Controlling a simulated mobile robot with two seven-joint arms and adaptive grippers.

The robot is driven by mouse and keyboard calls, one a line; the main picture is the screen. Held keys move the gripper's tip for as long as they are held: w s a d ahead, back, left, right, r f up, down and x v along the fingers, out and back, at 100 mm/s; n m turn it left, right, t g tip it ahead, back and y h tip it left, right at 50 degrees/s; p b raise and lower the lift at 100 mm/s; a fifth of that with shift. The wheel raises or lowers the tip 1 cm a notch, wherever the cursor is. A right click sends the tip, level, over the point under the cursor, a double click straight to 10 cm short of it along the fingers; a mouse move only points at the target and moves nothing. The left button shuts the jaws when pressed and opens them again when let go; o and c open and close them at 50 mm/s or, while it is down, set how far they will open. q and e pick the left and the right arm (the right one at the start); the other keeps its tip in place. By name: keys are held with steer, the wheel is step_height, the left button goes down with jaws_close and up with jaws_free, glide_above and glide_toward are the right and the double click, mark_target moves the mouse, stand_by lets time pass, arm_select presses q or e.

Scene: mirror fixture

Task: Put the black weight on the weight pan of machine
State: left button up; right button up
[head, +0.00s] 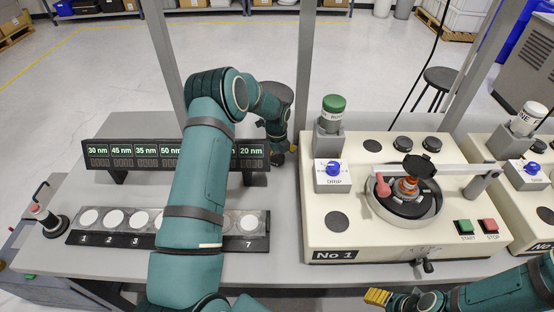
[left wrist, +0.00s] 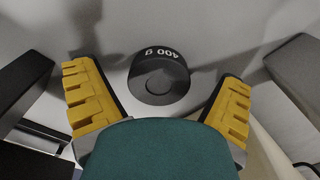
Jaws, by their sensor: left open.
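The black weight (left wrist: 160,84) is a round disc marked "400 g". It sits on the grey table between the spread yellow fingers of my left gripper (left wrist: 160,76) in the left wrist view, with a gap on each side. In the head view my left gripper (head: 277,143) points down at the back of the table, between the display and machine No 1; I cannot make out the weight there. The machine (head: 328,222) is cream-coloured. A black dish, apparently the weight pan (head: 419,165), sits on its arm above the round plate. My right gripper (head: 390,299) is low at the front edge, its opening unclear.
A thickness display (head: 115,153) and a numbered sample tray (head: 151,242) lie on the left of the table. A green-capped bottle (head: 333,108) stands on machine No 1. Grey frame posts (head: 304,60) rise at the back. A second machine (head: 488,145) is at the right.

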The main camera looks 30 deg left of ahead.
mark_target(274, 155)
arm_select(q)
steer(key=c, duration=1.4)
steer(key=shift+r, duration=0.1)
steer(key=shift+a+r, duration=0.2)
steer(key=shift+r, duration=0.15)
steer(key=r, duration=0.4)
steer(key=r+p, duration=0.1)
steer(key=r, duration=0.1)
steer(key=shift+a+r, duration=0.25)
steer(key=shift+r, duration=0.05)
steer(key=s+a, duration=0.1)
steer(key=a, duration=0.5)
steer(key=s+a, duration=0.1)
steer(key=a, duration=0.5)
steer(key=s+a, duration=0.1)
steer(key=a, duration=0.6)
steer(key=shift+f, duration=0.2)
steer(key=shift+s, duration=0.1)
